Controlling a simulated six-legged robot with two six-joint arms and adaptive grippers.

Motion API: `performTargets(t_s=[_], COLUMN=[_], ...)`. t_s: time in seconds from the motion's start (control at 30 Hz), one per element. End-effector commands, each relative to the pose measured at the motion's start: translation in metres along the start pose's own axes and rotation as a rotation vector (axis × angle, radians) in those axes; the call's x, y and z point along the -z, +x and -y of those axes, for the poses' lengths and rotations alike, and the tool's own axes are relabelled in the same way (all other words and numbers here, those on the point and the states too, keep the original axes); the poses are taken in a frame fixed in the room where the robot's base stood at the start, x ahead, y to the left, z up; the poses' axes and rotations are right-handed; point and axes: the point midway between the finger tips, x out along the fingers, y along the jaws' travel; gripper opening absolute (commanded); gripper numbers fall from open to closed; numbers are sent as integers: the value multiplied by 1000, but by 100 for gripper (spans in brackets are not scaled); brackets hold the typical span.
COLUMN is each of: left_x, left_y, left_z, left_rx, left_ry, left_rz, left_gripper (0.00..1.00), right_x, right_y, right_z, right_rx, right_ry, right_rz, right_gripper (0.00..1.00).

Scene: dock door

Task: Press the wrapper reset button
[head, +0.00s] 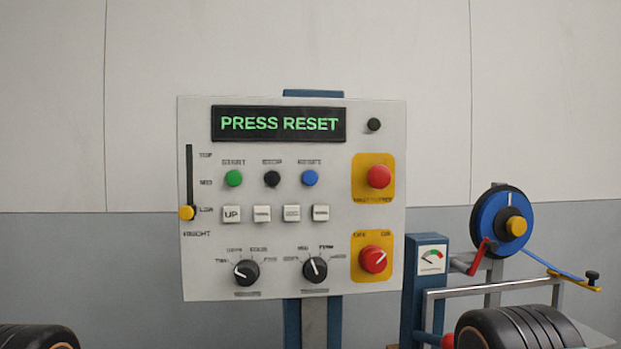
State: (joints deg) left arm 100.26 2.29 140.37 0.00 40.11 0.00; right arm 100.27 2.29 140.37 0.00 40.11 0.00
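The wrapper's control panel (353,232) is a pale upright plate facing me in the head view. The blue reset button (310,178) sits in its upper middle, at the right end of a row of three buttons under the display. Its label above reads as RESET. The display (279,124) shows "PRESS RESET" in green letters. Nothing touches or covers the blue button. Neither of my grippers is in view.
Beside the reset button are a black stop button (272,179) and a green start button (234,178). A red emergency-style button (379,176) is to the right, with a red rotary switch (373,259) below. A blue reel (502,225) stands right of the panel.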

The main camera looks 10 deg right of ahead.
Motion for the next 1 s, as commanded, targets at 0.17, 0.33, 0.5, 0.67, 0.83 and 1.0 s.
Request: performTargets(t_s=[0.17, 0.33, 0.5, 0.67, 0.83, 1.0], left_x=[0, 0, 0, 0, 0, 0], left_y=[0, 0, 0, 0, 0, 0], left_z=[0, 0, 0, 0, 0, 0], left_rx=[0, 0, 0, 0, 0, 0], left_ry=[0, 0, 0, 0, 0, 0], left_rz=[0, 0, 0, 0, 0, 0], left_gripper=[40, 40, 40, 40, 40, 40], right_x=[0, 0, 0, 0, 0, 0], right_y=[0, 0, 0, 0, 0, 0], right_z=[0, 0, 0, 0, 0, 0], right_rx=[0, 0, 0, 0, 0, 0], right_ry=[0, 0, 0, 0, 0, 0], right_rz=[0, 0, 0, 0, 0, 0], right_gripper=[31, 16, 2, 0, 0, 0])
